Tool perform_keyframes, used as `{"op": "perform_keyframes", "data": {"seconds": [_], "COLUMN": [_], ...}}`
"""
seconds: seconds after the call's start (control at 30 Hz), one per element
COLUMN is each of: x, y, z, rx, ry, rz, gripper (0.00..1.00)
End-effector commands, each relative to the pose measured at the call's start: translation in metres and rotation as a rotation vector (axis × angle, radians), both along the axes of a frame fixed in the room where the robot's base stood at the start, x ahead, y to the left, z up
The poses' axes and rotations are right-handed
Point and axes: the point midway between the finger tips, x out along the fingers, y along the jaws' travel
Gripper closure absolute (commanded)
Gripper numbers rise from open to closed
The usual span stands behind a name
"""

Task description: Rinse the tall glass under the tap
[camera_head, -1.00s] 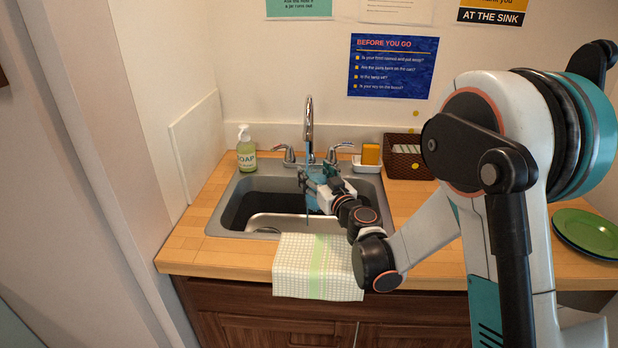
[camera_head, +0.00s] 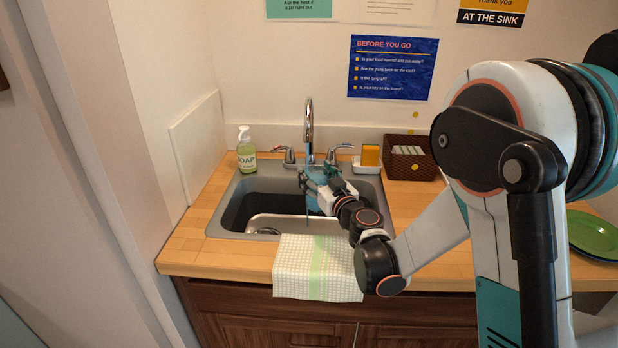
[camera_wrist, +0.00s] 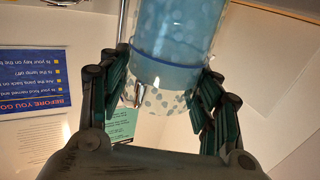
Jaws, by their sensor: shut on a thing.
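The tall glass (camera_wrist: 178,50) is clear with pale dots and a blue band, and looks blue inside. It fills the space between the fingers of my gripper (camera_wrist: 165,82) in the wrist view. My gripper (camera_head: 318,182) is shut on it over the sink, right below the tap (camera_head: 309,125). In the head view the glass (camera_head: 311,177) is small and partly covered by my gripper. A thin bluish streak runs down from the spout and shows again below my gripper, like running water. I cannot tell exactly where it meets the glass.
The steel sink (camera_head: 222,226) has two tap handles at its back. A soap bottle (camera_head: 247,150) stands at its left. A sponge (camera_head: 370,155) in a white dish and a wicker basket (camera_head: 405,165) are at the right. A checked towel (camera_head: 300,268) hangs over the front edge.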

Motion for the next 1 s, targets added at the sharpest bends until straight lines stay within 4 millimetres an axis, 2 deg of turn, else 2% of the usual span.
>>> {"op": "perform_keyframes", "data": {"seconds": [0.53, 1.0], "x": [-0.031, -0.034], "y": [-0.003, -0.004], "z": [0.025, 0.027], "rx": [0.0, 0.0], "ry": [0.0, 0.0], "rz": [0.0, 0.0], "gripper": [0.85, 0.85]}}
